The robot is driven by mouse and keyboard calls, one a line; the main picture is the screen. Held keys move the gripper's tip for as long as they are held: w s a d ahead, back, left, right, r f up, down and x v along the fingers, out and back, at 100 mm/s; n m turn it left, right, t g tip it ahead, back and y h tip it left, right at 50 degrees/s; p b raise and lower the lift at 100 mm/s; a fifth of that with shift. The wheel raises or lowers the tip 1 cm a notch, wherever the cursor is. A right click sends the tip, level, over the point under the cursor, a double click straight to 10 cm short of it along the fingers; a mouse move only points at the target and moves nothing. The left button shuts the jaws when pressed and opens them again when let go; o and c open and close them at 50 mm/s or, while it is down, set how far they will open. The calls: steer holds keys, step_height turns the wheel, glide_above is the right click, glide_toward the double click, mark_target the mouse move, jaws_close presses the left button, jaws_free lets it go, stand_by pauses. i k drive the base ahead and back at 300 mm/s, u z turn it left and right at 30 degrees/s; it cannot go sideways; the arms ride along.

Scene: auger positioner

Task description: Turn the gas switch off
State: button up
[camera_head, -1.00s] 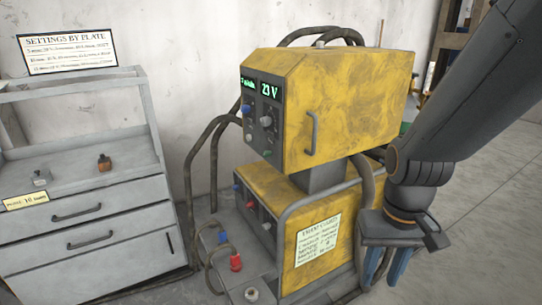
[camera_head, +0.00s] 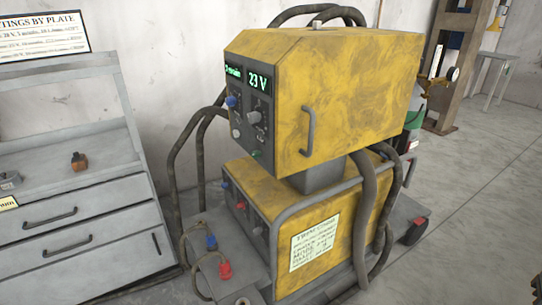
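A yellow box (camera_head: 350,90) stands on top of a yellow lower unit (camera_head: 345,215). Its dark front panel carries a lit green display (camera_head: 258,81) reading 23 V, a blue knob (camera_head: 231,101), a grey knob (camera_head: 254,117) and a pale round part (camera_head: 236,133). A small green part (camera_head: 256,154) sits low on this panel. The front panels are seen obliquely.
A grey drawer cabinet (camera_head: 85,190) with a sign (camera_head: 40,38) stands at left. Dark hoses (camera_head: 172,155) loop beside the machine. Blue (camera_head: 211,242) and red (camera_head: 224,270) plugs sit at its foot. The floor at right (camera_head: 480,220) is clear.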

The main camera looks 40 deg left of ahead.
mark_target(256, 154)
steer(key=k, duration=0.65)
steer(key=u, duration=1.15)
steer(key=i, duration=1)
steer(key=u, duration=0.05)
